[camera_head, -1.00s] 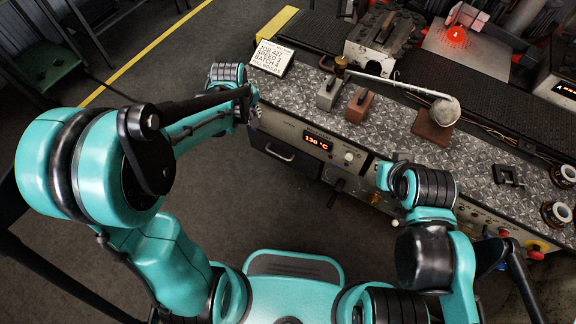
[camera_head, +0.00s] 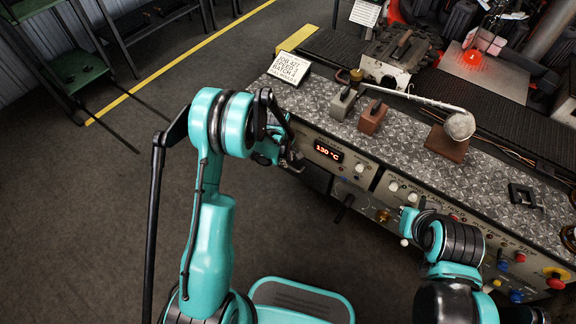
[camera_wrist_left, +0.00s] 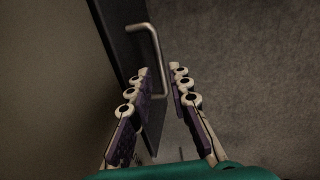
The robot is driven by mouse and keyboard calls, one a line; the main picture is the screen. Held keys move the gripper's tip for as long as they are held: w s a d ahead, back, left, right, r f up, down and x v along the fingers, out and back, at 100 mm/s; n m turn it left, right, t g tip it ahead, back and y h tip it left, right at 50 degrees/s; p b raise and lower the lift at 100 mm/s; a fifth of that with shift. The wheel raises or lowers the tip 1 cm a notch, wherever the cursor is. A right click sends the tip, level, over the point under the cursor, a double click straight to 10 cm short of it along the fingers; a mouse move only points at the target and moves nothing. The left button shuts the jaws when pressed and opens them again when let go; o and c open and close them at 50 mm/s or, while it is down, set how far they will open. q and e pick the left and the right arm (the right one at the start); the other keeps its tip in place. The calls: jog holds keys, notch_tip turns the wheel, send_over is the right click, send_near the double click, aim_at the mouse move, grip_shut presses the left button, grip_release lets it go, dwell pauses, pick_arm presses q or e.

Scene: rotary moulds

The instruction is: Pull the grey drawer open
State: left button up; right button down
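The grey drawer's dark front (camera_wrist_left: 118,45) is seen edge-on in the left wrist view. Its pale bar handle (camera_wrist_left: 157,55) stands out from it, just ahead of and between my left fingertips. My left gripper (camera_wrist_left: 161,78) is open, with one purple-padded finger on each side of the handle's line. I cannot tell whether the handle is inside the finger gap. In the head view my left gripper (camera_head: 291,160) is at the bench's front left, and it and the arm hide much of the drawer. My right arm is over the bench's front right; its fingers are not clear.
The bench top (camera_head: 400,135) carries a grey block (camera_head: 343,103), a reddish block (camera_head: 373,117), a ladle (camera_head: 459,125) and a sign (camera_head: 289,68). A temperature display (camera_head: 328,152) and knobs line the bench front. The floor (camera_head: 110,220) at left is clear.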

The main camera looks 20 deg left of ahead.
pick_arm(q)
jog(key=f, duration=0.2)
jog(key=f+b, duration=0.1)
jog(key=shift+w+d+f, duration=0.1)
jog(key=shift+w+f, duration=0.05)
jog(key=shift+w, duration=0.15)
grip_shut()
jog(key=shift+s, duration=0.1)
